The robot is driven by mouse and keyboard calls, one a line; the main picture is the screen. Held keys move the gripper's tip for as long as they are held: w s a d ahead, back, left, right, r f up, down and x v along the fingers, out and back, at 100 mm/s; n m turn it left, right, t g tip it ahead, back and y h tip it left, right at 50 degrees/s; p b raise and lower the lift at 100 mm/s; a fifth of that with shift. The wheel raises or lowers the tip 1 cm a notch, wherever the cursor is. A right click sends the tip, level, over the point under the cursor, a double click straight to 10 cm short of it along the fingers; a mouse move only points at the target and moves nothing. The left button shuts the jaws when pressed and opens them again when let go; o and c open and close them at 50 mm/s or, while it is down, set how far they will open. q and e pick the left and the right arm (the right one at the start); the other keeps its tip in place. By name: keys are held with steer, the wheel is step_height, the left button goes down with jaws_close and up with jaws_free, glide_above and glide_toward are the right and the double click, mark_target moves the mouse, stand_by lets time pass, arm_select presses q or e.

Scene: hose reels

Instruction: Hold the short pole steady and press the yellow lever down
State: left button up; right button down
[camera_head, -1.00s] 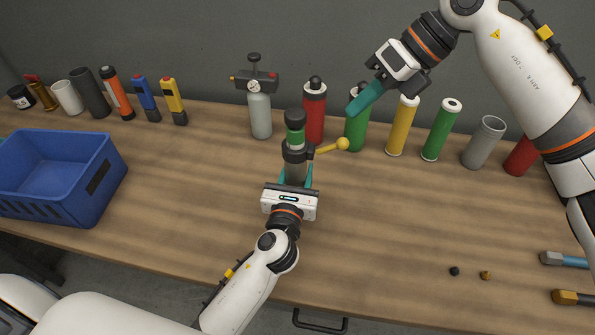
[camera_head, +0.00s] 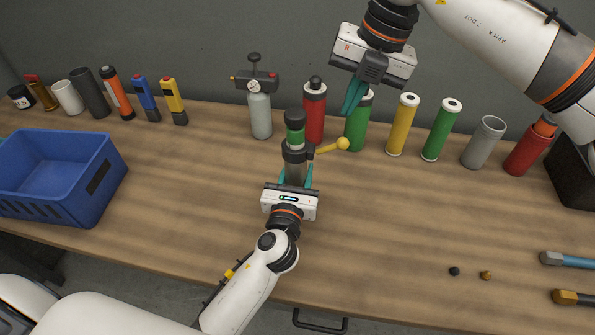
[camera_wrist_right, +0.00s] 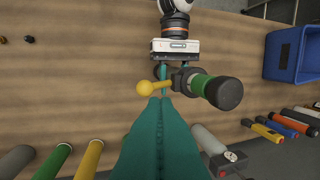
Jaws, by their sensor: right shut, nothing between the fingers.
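The short pole (camera_head: 294,158), dark grey with a green band and black cap, stands upright on the table; it also shows in the right wrist view (camera_wrist_right: 215,90). The yellow lever (camera_head: 330,148) sticks out from the pole's right side, its ball end slightly raised; it also shows in the right wrist view (camera_wrist_right: 146,88). My left gripper (camera_head: 296,180) has its teal fingers on both sides of the pole's lower part, closed on it. My right gripper (camera_head: 350,110) is shut and empty, fingers pointing down, appearing above and apart from the lever; its fingertips show in the right wrist view (camera_wrist_right: 160,101).
A grey bottle with a gauge (camera_head: 260,112), a red bottle (camera_head: 314,118) and a green cylinder (camera_head: 357,130) stand close behind the pole. More cylinders line the back. A blue crate (camera_head: 95,185) sits at left.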

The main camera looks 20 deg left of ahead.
mark_target(346, 139)
steer(key=shift+f, duration=1.3)
stand_by(0.9)
arm_select(q)
steer(key=shift+d, duration=0.1)
arm_select(e)
steer(key=shift+f, duration=3.4)
steer(key=shift+r, duration=0.1)
steer(key=shift+r, duration=4.35)
